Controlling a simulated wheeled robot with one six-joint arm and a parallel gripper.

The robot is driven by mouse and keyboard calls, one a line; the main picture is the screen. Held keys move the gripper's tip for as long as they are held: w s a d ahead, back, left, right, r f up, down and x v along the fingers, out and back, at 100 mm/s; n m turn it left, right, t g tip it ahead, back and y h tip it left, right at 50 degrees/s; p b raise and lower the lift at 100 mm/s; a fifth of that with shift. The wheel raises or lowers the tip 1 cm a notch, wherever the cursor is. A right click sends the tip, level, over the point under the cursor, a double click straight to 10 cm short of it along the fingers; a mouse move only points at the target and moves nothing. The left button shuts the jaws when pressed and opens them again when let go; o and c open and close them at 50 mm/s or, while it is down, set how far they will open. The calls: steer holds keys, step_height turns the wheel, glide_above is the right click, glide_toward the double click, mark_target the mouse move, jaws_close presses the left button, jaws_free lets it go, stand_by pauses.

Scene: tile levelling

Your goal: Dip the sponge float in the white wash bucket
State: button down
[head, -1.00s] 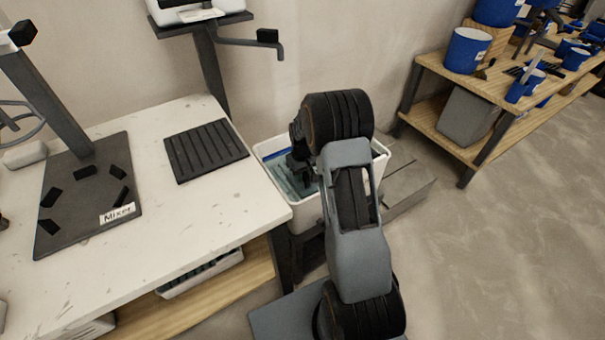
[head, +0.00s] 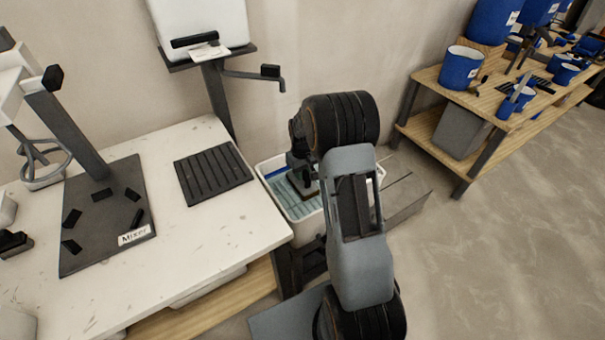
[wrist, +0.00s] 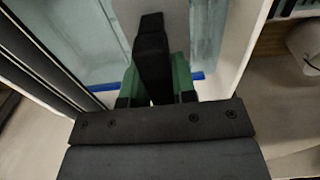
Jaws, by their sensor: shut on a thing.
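The white wash bucket (head: 272,165) stands beyond the right edge of the worktable, with bluish water and a slatted grid (head: 308,207) inside. My gripper (head: 301,172) is over the inside of the bucket and points down, partly hidden by my arm. It is shut on the sponge float (head: 298,187), whose dark edge shows close above the water; I cannot tell whether it touches. In the wrist view my gripper (wrist: 155,92) is around the float's black handle (wrist: 150,55). The float's pale plate (wrist: 172,15) lies beyond, with the bucket's white wall (wrist: 243,45) at right.
The pale worktable (head: 200,265) at left carries a black ribbed mat (head: 212,175) and a mixer (head: 100,215). A crank handle (head: 255,74) juts out behind the bucket. A wooden bench (head: 425,80) with blue buckets stands at right. The floor at right is clear.

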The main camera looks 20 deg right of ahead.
steer(key=shift+r+p, duration=2.85)
steer(key=shift+r, duration=1.5)
